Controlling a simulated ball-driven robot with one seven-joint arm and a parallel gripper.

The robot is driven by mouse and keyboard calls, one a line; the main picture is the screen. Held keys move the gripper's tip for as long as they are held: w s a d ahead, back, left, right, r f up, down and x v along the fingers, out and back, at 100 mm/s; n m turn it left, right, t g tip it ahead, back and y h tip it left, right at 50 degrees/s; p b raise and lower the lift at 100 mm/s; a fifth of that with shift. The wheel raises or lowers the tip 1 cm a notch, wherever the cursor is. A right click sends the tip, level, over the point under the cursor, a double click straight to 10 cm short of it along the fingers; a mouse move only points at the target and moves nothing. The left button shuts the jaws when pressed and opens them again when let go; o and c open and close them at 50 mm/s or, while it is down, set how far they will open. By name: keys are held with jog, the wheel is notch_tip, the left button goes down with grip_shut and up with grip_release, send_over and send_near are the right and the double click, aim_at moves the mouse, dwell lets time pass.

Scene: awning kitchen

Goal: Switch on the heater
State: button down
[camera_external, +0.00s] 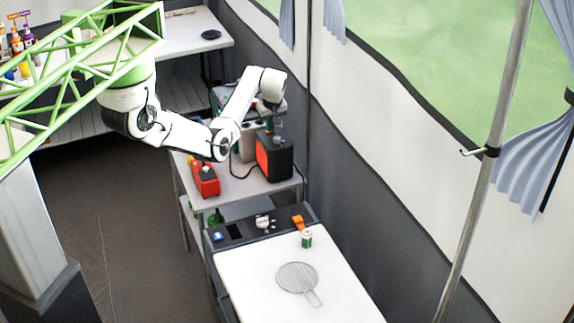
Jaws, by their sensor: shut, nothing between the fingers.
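What looks like the heater is a black box with an orange-red front (264,158), upright on the white side table by the tent wall. A dark cable runs from its side across the table. My gripper (269,127) points down from the bent wrist at the top of the box, near its back left edge. It is shut and holds nothing. The picture is too small to tell whether the fingertips touch the box.
A red box (206,182) stands left of the heater. Grey gear (243,143) stands close behind it. The floor at left is clear.

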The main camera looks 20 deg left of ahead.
notch_tip(320, 180, up, 4)
jog(key=p, duration=0.3)
jog(key=shift+a+r, duration=0.1)
jog(key=shift+r, duration=0.15)
jog(key=s+a+b+v, duration=0.1)
jog(key=v, duration=0.8)
jog(key=shift+s+b, duration=0.25)
jog(key=shift+b, duration=0.05)
